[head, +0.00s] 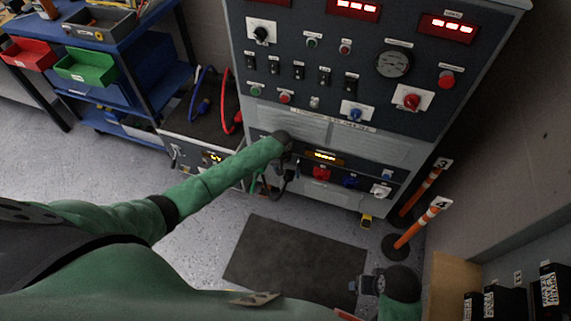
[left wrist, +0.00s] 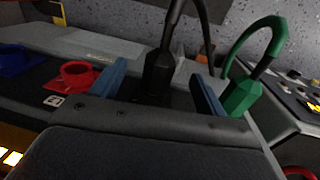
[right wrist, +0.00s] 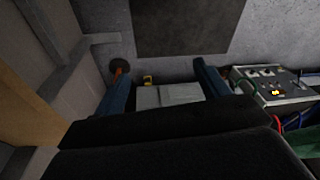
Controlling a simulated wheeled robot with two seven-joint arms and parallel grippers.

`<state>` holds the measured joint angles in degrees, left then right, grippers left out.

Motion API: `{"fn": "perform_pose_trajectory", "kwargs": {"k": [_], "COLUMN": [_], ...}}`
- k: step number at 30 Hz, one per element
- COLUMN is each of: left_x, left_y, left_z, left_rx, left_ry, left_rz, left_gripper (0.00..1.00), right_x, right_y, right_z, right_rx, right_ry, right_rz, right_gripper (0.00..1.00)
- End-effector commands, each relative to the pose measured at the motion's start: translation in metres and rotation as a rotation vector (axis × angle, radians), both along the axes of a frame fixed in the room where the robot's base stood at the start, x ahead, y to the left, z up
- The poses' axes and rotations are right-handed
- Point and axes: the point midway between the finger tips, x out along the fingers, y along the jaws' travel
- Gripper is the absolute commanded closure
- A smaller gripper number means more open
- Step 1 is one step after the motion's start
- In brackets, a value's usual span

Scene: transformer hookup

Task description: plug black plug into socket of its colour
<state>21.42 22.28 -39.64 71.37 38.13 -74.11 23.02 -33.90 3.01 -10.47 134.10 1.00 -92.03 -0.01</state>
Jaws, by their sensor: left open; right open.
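The black plug (left wrist: 157,75) stands between the two blue fingers of my left gripper (left wrist: 158,88) in the left wrist view, its black cable rising from its top. The fingers are open, with a gap on both sides. A green plug (left wrist: 240,97) is just right of the right finger. In the head view my left gripper (head: 286,160) is at the left end of the cabinet's socket row, with a red socket (head: 321,173), a blue socket (head: 350,181) and a white-plated fitting (head: 380,190). I cannot make out a black socket. My right gripper (right wrist: 161,85) is open and empty.
A dark mat (head: 295,262) lies on the floor before the cabinet. Orange-striped posts (head: 423,222) stand right of it. A bench unit with blue and red cables (head: 232,115) stands left. Black boxes (head: 507,301) are at the lower right.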

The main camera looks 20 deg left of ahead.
Motion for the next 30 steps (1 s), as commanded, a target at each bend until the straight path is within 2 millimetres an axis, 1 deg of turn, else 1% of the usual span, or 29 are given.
{"fn": "perform_pose_trajectory", "kwargs": {"k": [30], "left_x": [0.000], "left_y": [0.001], "left_z": [0.012], "left_rx": [0.000], "left_ry": [0.000], "left_rz": [0.000], "left_gripper": [0.26], "right_x": [0.008], "right_y": [0.001], "right_z": [-0.049], "right_rx": [-0.007], "right_ry": [0.003], "right_rz": [0.000], "right_gripper": [0.26]}}
